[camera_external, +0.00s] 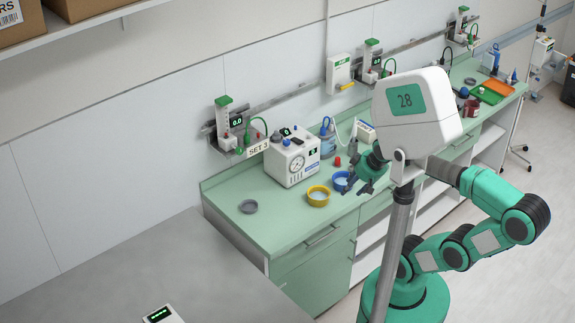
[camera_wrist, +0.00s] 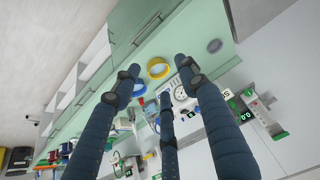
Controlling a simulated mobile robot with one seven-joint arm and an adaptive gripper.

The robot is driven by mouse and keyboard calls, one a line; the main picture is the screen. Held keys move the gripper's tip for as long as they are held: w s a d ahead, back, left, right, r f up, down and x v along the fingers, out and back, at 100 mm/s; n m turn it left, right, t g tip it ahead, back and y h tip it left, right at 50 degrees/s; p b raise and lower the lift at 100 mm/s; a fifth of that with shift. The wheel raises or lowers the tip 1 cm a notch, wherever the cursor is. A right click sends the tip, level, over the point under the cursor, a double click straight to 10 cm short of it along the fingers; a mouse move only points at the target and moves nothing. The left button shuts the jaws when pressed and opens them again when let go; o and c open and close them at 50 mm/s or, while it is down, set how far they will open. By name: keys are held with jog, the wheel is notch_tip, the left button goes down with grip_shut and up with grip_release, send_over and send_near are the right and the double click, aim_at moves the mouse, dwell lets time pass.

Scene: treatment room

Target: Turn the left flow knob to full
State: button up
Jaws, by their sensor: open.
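The left flow unit (camera_external: 230,122) hangs on the wall rail in the external view. It has a green top, a small display reading 0.0 and a SET 3 label. In the wrist view the same unit (camera_wrist: 255,112) shows at the right, turned over in the picture. Which small part is its flow knob, and how that knob is set, is too small to tell. My gripper (camera_external: 366,178) is open and empty above the green counter, to the right of the left unit and well apart from it. Its dark fingers (camera_wrist: 160,82) are spread in the wrist view.
A white gauge box (camera_external: 293,160) stands on the counter (camera_external: 275,215) below the left unit. A second flow unit (camera_external: 372,58) and a third (camera_external: 461,24) hang further right.

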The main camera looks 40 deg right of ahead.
jog(key=w+a+m+t+p, duration=0.2)
jog(key=w+m, duration=0.3)
jog(key=w, duration=0.6)
jog(key=w+a+m+t+p, duration=0.2)
jog(key=w+m+p, duration=0.15)
jog(key=w, duration=0.75)
jog(key=m+t+y+p, duration=0.2)
jog(key=m+t+p, duration=0.4)
jog(key=m, duration=0.9)
send_near(241, 152)
jog(key=s+d+f, duration=0.1)
jog(key=s, duration=0.3)
jog(key=shift+s+a+f+m+t, duration=0.15)
jog(key=shift+f+m+t, duration=0.1)
jog(key=shift+m+t, duration=0.3)
jog(key=shift+s+f+m+t, duration=0.2)
jog(key=shift+f+m+t, duration=0.1)
jog(key=shift+m+t, duration=0.25)
jog(key=shift+w+y, duration=0.1)
jog(key=shift+y, duration=0.2)
jog(key=shift+w+a, duration=0.3)
jog(key=shift+w, duration=1.95)
jog(key=shift+w+a, duration=0.3)
jog(key=shift+w, duration=1.9)
jog(key=shift+w+a, duration=0.3)
jog(key=shift+w, duration=1.95)
grip_shut()
